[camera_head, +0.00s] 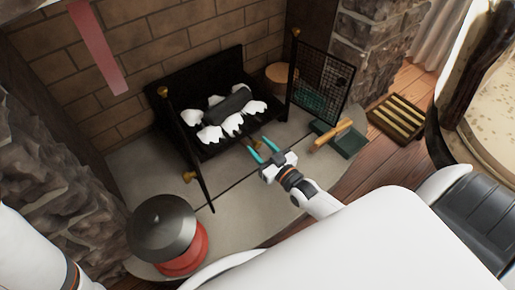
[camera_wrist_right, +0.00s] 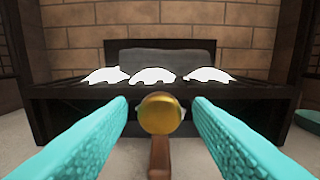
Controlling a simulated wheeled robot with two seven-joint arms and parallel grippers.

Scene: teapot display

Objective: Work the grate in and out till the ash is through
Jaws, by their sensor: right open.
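The dark grate (camera_head: 200,142) stands in the brick fireplace with white ash heaps (camera_head: 233,123) and a dark log (camera_head: 230,101) on top. In the right wrist view the ash lies in three white mounds (camera_wrist_right: 165,76) along the grate's front (camera_wrist_right: 68,100). A brass knob (camera_wrist_right: 160,113) on a brown rod (camera_wrist_right: 160,155) sticks out from the grate's front. My right gripper (camera_head: 260,150) is open, its teal fingers on either side of the knob with gaps, not touching it. Of my left arm only white links show; its gripper is out of view.
An open black mesh screen (camera_head: 322,72) stands right of the grate; another panel (camera_head: 197,165) stands edge-on at left. A green dustpan (camera_head: 349,143) and wooden-handled brush (camera_head: 330,135) lie right. A red bucket (camera_head: 188,255) with a dark lid stands front left. Hearth stone between is clear.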

